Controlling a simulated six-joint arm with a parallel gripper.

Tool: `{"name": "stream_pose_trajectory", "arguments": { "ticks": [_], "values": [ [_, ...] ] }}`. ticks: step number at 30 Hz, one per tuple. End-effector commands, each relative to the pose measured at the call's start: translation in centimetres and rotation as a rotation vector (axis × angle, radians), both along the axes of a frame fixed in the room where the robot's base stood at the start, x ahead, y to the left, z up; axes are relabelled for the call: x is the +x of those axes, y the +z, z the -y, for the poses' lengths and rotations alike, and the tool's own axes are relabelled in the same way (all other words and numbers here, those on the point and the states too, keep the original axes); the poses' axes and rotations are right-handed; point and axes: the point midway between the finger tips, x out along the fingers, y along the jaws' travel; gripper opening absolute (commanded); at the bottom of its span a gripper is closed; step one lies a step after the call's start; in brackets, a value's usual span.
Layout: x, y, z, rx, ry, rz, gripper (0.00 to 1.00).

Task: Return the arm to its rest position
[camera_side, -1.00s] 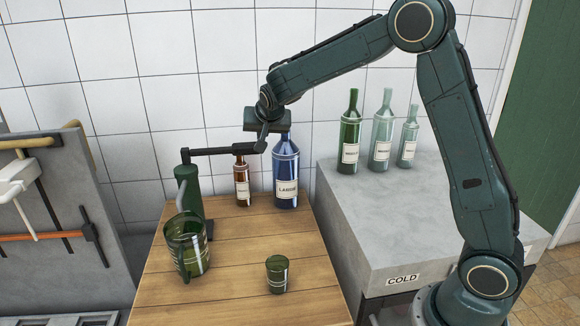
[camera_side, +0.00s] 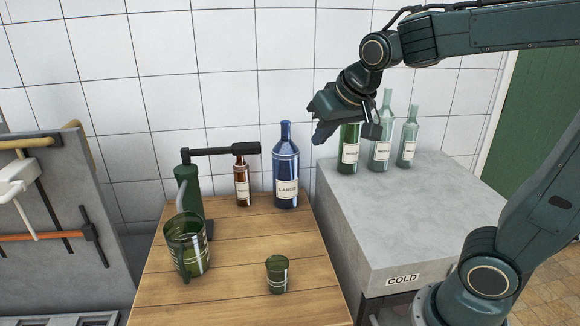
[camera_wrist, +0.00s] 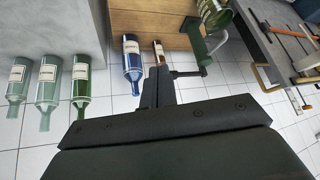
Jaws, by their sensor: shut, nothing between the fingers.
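My gripper (camera_side: 323,130) is raised in the air in the side view, in front of the tiled wall near the green bottle (camera_side: 349,150). It is empty. In the wrist view its fingers (camera_wrist: 159,80) are together with nothing between them. The arm reaches in from the right edge. The blue bottle labelled LARGE (camera_side: 286,172) stands upright on the wooden table (camera_side: 220,280), apart from my gripper. A small brown bottle (camera_side: 242,182) stands under the black arm of a green stand (camera_side: 188,190).
A green jug (camera_side: 187,247) and a green cup (camera_side: 277,275) stand on the table. Two pale bottles (camera_side: 381,140) (camera_side: 408,144) stand beside the green one on the grey COLD counter (camera_side: 430,215). A grey panel with tools (camera_side: 70,210) is at the left.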

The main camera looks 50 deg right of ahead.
Motion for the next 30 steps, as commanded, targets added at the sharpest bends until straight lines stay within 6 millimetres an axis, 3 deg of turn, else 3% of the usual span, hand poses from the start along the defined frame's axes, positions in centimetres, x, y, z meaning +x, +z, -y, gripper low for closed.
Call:
{"name": "stream_pose_trajectory", "arguments": {
  "ticks": [9,15,21,30],
  "values": [
    [-8.6,-0.8,-2.4,-0.015,0.18,-0.053,0.0],
    [-13.0,-2.1,-3.5,-0.03,0.284,-0.084,0.0],
    [-15.2,-3.0,-4.0,-0.039,0.34,-0.102,0.0],
    [-15.5,-3.2,-4.1,-0.042,0.35,-0.106,0.0]
  ]
}}
